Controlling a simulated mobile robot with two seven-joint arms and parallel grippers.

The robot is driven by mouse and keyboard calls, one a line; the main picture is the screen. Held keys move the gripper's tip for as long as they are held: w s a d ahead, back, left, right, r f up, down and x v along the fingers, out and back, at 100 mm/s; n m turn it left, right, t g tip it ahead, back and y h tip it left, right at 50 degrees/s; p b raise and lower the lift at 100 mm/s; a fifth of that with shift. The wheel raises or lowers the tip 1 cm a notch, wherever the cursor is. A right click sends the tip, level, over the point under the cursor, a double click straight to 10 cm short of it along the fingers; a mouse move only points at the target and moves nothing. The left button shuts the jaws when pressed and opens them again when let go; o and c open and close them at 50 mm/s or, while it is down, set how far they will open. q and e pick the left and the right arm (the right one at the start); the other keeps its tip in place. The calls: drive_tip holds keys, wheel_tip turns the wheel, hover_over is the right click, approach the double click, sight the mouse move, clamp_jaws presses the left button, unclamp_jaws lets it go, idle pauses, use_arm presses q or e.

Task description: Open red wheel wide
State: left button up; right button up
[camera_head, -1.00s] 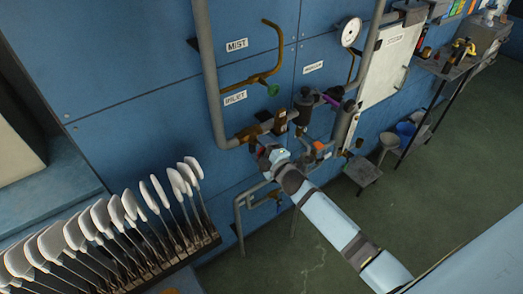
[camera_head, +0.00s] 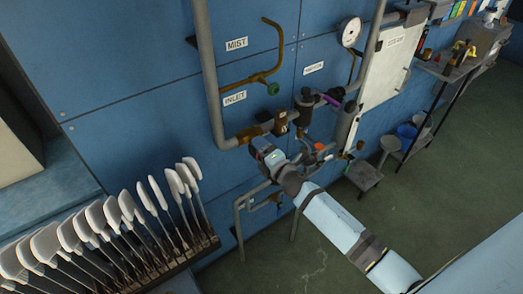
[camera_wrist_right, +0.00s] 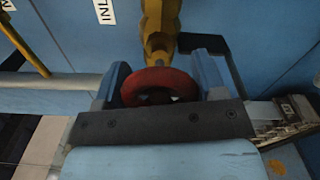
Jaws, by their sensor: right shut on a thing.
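The red wheel (camera_wrist_right: 172,79) sits on a yellow-brass valve body (camera_wrist_right: 160,22) in the right wrist view, just below the INLET label (camera_head: 234,97). My right gripper (camera_wrist_right: 160,82) has one blue finger on each side of the wheel and is shut on its rim. In the head view my right gripper (camera_head: 257,144) is at the brass valve by the wall, and it hides the wheel there. My left gripper is not in view.
A green wheel (camera_head: 273,88) on a brass pipe is above. White sock boards (camera_head: 108,215) stand in a rack at the lower left.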

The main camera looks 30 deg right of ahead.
idle(0.3)
drive_tip(key=o, duration=0.9)
drive_tip(key=shift+s, duration=0.1)
drive_tip(key=shift+s+d+b, duration=0.35)
drive_tip(key=shift+s, duration=1.9)
drive_tip(key=shift+s+d+b, duration=0.3)
drive_tip(key=shift+s+b, duration=0.1)
drive_tip(key=shift+s, duration=1.85)
drive_tip(key=shift+s+d+b, duration=0.35)
drive_tip(key=shift+s, duration=1.9)
drive_tip(key=s+a+f+m+g+p, duration=0.1)
drive_tip(key=s+a+f+m+g, duration=0.1)
drive_tip(key=s+m, duration=0.3)
drive_tip(key=s+a+f+m+g+p, duration=0.2)
drive_tip(key=s+a+f+m, duration=0.2)
drive_tip(key=m, duration=0.3)
drive_tip(key=s+a+f+m+g+p, duration=0.2)
drive_tip(key=s+a+f+m, duration=0.1)
drive_tip(key=s+a+m, duration=0.2)
drive_tip(key=shift+s+a+f+m+g+y, duration=0.1)
drive_tip(key=shift+s+f+m+g+y, duration=0.1)
drive_tip(key=shift+s+m, duration=0.3)
drive_tip(key=shift+s+f+m+g+y, duration=0.1)
drive_tip(key=shift+s+m+g, duration=0.1)
drive_tip(key=shift+s+m, duration=0.3)
